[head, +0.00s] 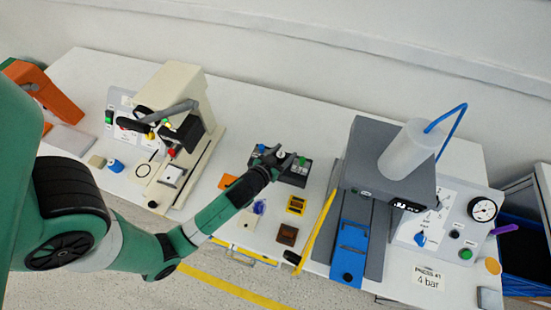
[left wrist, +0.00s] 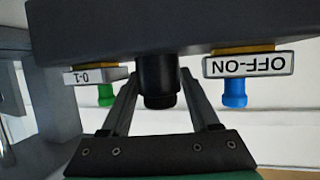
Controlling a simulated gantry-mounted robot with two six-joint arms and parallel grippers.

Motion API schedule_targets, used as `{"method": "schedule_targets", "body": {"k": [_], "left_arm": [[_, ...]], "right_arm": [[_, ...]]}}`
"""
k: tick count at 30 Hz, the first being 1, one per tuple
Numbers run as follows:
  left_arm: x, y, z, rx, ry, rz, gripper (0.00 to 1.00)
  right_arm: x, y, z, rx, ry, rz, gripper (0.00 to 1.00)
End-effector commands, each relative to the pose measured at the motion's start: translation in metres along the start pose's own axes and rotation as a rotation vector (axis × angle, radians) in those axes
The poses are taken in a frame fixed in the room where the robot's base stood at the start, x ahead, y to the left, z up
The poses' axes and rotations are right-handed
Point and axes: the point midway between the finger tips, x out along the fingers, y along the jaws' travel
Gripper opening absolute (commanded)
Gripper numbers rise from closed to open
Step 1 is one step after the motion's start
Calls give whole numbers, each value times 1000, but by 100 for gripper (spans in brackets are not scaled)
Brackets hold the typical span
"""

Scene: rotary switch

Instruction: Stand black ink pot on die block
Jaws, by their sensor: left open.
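My left gripper (head: 283,158) is open and reaches over the dark grey switch box (head: 296,178) in the middle of the table. In the left wrist view its two fingers (left wrist: 160,95) stand on either side of a black cylindrical knob (left wrist: 160,82) on the grey box; whether they touch it I cannot tell. A small black object (head: 152,204) lies near the beige press, too small to identify as the ink pot.
The wrist view shows a green knob (left wrist: 106,95) and a blue knob (left wrist: 234,93) flanking the black one, with upside-down labels. A beige press (head: 190,95) stands left, a grey press (head: 370,160) right. A yellow bar (head: 318,230) lies beside the grey press.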

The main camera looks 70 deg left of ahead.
Motion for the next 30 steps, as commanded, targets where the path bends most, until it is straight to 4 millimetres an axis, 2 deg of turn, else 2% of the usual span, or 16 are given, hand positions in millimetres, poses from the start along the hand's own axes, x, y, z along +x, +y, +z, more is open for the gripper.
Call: {"method": "schedule_targets", "body": {"k": [9,15,19,30], "left_arm": [[-75,1,1,4,-3,4,62],[-107,1,1,3,-2,3,62],[-113,0,0,1,-1,1,62],[-112,2,-3,-3,6,4,62]], "right_arm": [[8,0,-7,0,0,0,50],[7,0,-7,0,0,0,50],[7,0,-7,0,0,0,50],[7,0,-7,0,0,0,50]]}}
